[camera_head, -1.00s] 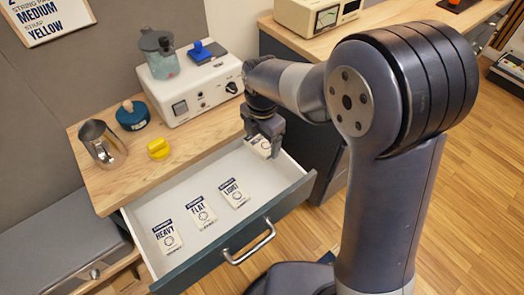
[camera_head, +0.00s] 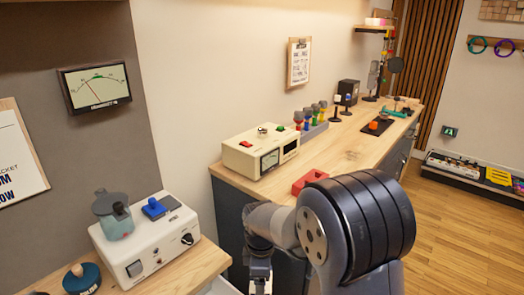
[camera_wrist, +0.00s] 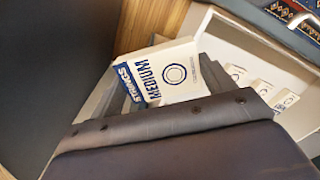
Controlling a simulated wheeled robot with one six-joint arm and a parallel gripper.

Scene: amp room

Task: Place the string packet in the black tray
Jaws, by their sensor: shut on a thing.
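The string packet (camera_wrist: 165,72), white with blue "STRINGS MEDIUM" lettering, is held between the fingers of my gripper (camera_wrist: 160,90) in the wrist view. In the head view my gripper (camera_head: 260,284) points down at the bottom edge, with a pale sliver of the packet at its fingers. A small flat black tray (camera_head: 385,124) lies on the far wooden bench, with an orange-red thing on it. My gripper is well short of it, nearer and to the left.
The open white drawer (camera_wrist: 225,52) holds several other packets. A cream meter box (camera_head: 260,152), a red open block (camera_head: 309,181) and a rack of coloured-handled tools (camera_head: 313,128) stand on the bench. Bare wood lies between the red block and the tray.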

